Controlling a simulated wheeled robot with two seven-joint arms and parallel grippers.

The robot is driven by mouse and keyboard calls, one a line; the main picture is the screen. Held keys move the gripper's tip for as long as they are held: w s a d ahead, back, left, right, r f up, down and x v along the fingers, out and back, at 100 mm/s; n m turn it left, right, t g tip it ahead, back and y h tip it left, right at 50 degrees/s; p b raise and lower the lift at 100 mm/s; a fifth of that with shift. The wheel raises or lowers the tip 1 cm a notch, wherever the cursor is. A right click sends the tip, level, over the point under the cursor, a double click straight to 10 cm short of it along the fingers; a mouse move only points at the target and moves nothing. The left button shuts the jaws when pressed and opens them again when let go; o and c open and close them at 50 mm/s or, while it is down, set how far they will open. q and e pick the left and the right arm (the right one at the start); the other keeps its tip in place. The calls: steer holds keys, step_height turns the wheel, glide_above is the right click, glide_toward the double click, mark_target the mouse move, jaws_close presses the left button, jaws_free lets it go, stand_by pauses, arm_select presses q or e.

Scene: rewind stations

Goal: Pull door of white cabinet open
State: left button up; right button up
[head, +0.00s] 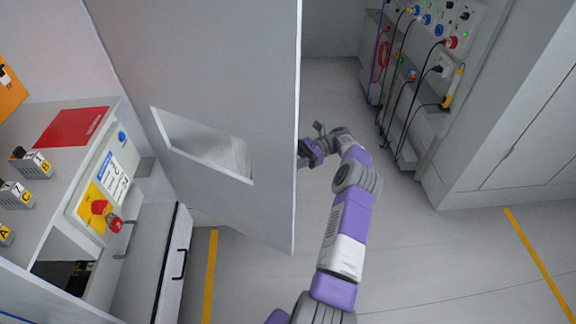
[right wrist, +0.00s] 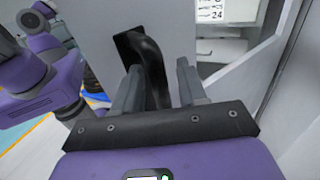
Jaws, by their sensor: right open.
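The door (head: 226,100) is a tall light grey-white panel with a slanted window opening, standing swung out in the middle of the head view. My right gripper (head: 312,150) is at the door's right edge, partly hidden behind it. In the right wrist view, a black curved handle (right wrist: 155,72) on the pale door panel (right wrist: 97,42) lies between the fingers of my right gripper (right wrist: 159,68). The fingers are apart, one on each side of the handle. Contact cannot be told. My left gripper is not in view.
A workstation (head: 88,140) with red and yellow controls stands left of the door, above a drawer (head: 176,262). Panels with hanging cables (head: 440,62) and a grey cabinet (head: 515,150) stand at the right. The grey floor (head: 430,255) between is clear, with yellow lines.

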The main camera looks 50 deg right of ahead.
step_height(320, 180, up, 7)
steer(key=shift+r+p, duration=0.1)
steer(key=shift+p, duration=0.85)
steer(key=shift+c, duration=0.3)
